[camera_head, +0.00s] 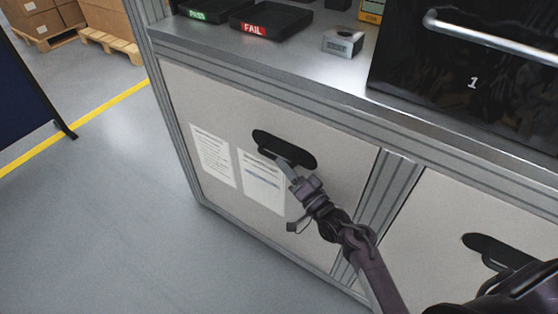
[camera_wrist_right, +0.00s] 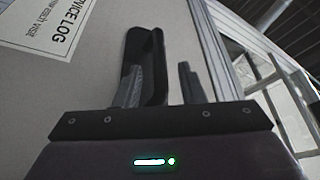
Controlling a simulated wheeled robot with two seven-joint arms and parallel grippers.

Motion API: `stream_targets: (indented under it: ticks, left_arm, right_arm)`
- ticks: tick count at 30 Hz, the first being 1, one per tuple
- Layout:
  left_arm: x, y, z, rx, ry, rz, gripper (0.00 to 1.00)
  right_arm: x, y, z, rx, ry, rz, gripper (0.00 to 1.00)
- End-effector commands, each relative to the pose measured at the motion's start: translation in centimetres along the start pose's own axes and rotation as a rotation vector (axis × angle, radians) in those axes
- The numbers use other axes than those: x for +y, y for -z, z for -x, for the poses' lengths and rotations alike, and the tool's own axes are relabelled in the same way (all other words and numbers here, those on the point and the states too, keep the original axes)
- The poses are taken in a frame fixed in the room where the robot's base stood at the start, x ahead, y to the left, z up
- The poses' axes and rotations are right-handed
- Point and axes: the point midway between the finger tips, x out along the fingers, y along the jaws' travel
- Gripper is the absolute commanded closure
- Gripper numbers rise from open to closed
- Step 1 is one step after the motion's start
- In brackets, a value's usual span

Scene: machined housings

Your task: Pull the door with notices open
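The door with notices (camera_head: 225,110) is a light grey cabinet panel, with two white printed sheets (camera_head: 262,182) on its left half. It looks flush with its frame. Its black oblong handle (camera_head: 305,157) sits near the top middle. My right gripper (camera_head: 286,168) is at the lower edge of this handle. In the right wrist view the handle (camera_wrist_right: 153,55) rises beyond the fingers of my right gripper (camera_wrist_right: 160,85). The fingers stand apart, the left one overlapping the handle, the right one clear of it with a gap. Contact cannot be told. My left gripper is not in view.
A second grey door (camera_head: 430,225) with a black handle (camera_head: 485,245) lies to the right, past a metal post. Above is a worktop with black trays (camera_head: 270,20) and a black-fronted unit (camera_head: 450,85). The floor (camera_head: 120,230) left of the cabinet is clear.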

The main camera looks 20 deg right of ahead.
Motion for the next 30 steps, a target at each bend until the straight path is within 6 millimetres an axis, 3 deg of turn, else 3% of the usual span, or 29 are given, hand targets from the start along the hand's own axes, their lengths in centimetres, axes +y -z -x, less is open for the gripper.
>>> stream_targets:
  ticks: [6,17,25,30]
  left_arm:
    - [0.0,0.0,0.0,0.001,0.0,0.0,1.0]
    - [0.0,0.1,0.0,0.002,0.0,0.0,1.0]
    - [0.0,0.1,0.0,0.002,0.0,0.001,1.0]
    - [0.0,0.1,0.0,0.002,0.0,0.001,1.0]
  right_arm:
    - [0.0,0.0,-2.9,0.0,-0.001,0.001,0.64]
    - [0.1,-0.1,-3.5,-0.001,-0.003,0.002,0.64]
    - [0.1,-0.1,-3.5,-0.001,-0.003,0.002,0.98]
    - [0.1,-0.1,-3.4,-0.001,-0.003,0.002,1.0]
